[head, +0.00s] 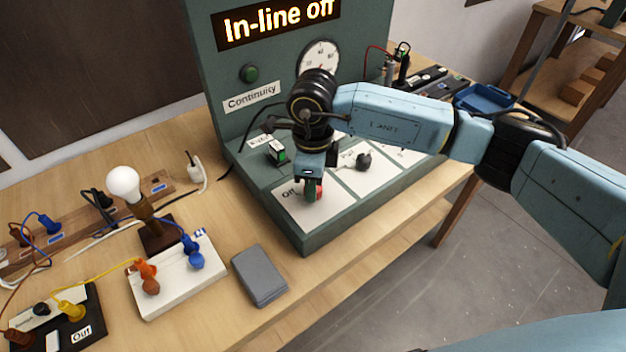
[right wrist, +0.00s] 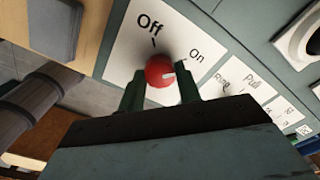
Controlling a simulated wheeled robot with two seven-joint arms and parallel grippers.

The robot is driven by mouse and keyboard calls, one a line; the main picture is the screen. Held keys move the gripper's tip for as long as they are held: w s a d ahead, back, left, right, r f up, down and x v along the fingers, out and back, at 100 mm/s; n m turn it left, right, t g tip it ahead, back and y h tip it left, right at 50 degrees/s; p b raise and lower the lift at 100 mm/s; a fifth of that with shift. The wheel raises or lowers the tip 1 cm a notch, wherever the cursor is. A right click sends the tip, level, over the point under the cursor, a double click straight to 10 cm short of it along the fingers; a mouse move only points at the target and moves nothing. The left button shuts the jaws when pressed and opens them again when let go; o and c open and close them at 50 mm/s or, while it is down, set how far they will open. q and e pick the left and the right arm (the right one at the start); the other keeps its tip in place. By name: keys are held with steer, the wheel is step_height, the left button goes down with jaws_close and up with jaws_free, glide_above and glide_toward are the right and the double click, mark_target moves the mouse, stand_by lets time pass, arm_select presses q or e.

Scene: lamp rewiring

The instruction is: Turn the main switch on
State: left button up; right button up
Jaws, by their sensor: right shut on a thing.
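The main switch is a red round knob (right wrist: 159,70) on a white plate (right wrist: 125,40) marked "Off" and "On". My right gripper (head: 312,190) reaches down to it at the panel's front corner, and its green fingers close on the knob from both sides, as the right wrist view (right wrist: 161,92) shows. A white mark on the knob points to the right, towards the "On" side rather than the "Off" tick. In the head view the fingers hide most of the knob and part of the plate. My left gripper is not in view.
The green panel (head: 215,60) has a display (head: 278,22) reading "In-line off", a dial (head: 318,58) and a "Continuity" label. A black knob (head: 363,160) sits right of my gripper. A bulb (head: 123,184), wired blocks and a grey box (head: 259,275) stand on the table's left.

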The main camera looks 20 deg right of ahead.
steer(key=o, duration=1)
steer(key=shift+c, duration=0.2)
steer(key=shift+r, duration=0.1)
step_height(320, 180, up, 13)
steer(key=shift+r+b, duration=0.15)
steer(key=shift+b, duration=0.15)
steer(key=shift+s, duration=0.1)
